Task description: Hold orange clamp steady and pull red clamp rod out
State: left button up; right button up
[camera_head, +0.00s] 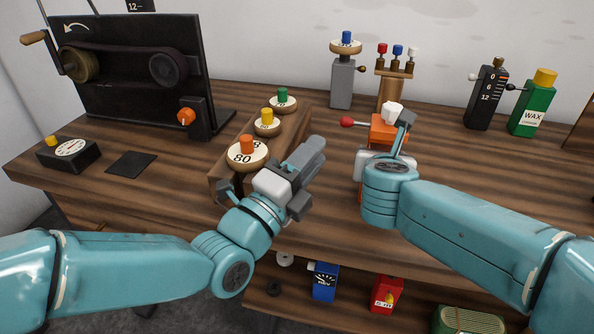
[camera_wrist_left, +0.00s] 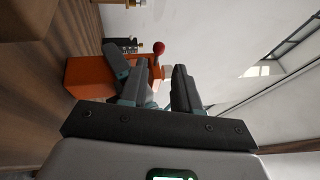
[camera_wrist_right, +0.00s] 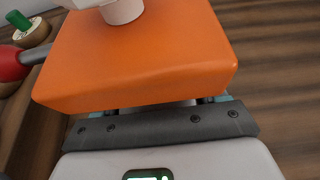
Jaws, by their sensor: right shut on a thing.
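The orange clamp (camera_head: 380,134) stands on the table right of centre with a white knob on top. Its red-ended rod (camera_head: 347,121) sticks out of its left side. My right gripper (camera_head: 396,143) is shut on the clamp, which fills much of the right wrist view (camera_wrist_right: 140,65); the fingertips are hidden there. My left gripper (camera_head: 310,157) is open and empty, left of the clamp and in front of the red knob, apart from both. The left wrist view shows the clamp (camera_wrist_left: 84,76) and red knob (camera_wrist_left: 158,48) beyond its fingers.
A wooden block with weights (camera_head: 247,153) stands just left of my left gripper. A grey post with a weight (camera_head: 342,82) and a rack of small plugs (camera_head: 394,70) stand behind. A black box (camera_head: 487,96) and a green wax can (camera_head: 533,104) are at the right.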

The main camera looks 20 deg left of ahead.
jog(key=shift+f, duration=0.15)
pick_arm(q)
jog(key=v, duration=0.4)
jog(key=shift+s+a+f, duration=0.1)
jog(key=shift+s+a, duration=0.05)
jog(key=shift+s, duration=0.2)
pick_arm(e)
jog(key=o, duration=1.7)
